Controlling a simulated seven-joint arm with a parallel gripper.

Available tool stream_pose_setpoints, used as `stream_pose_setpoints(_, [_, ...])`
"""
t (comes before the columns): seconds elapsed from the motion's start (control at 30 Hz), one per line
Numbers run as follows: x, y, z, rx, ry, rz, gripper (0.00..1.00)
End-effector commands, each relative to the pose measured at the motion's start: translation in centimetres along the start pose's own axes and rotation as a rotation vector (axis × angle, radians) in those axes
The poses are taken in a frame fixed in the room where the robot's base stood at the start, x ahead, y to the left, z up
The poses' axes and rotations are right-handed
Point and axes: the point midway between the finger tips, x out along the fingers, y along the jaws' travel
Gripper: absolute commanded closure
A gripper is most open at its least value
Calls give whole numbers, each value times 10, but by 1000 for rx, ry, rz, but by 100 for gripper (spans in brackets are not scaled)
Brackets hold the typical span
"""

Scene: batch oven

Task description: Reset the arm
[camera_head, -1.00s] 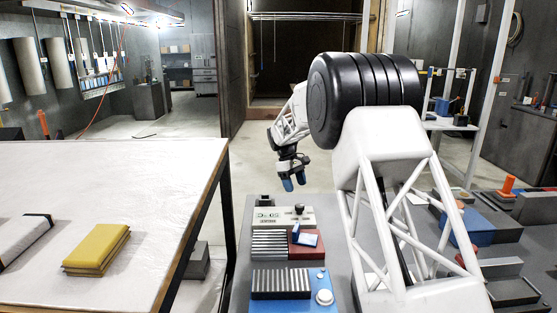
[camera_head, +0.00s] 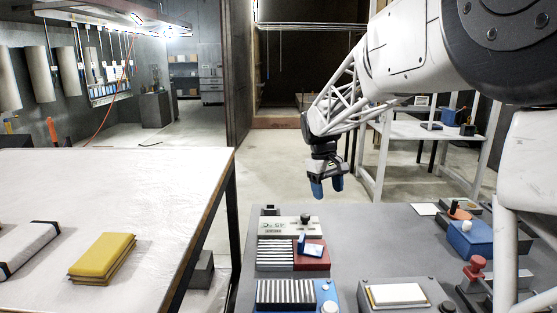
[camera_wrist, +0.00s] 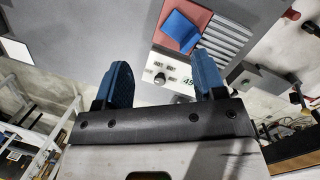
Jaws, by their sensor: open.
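My gripper (camera_head: 327,187) hangs in the air in the head view, its blue fingertips pointing down. It is above and a little beyond the far edge of the grey bench (camera_head: 370,250). The wrist view shows its two blue fingers (camera_wrist: 160,85) spread apart with nothing between them.
The bench carries a ribbed block (camera_head: 285,292), a white-topped box (camera_head: 397,294) and a blue box (camera_head: 470,237). A shelf stand (camera_head: 430,130) stands behind. Floor between table and stand is clear.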

Motion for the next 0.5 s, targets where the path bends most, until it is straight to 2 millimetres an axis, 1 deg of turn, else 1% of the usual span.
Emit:
stream_pose_setpoints(0.03, [-3, -4, 14, 15, 11, -1, 36])
stream_pose_setpoints(0.1, [-6, -9, 31, 37, 26, -2, 36])
stream_pose_setpoints(0.3, [-10, -25, 80, 98, 69, -4, 36])
stream_pose_setpoints(0.5, [-9, -42, 129, 162, 112, -10, 36])
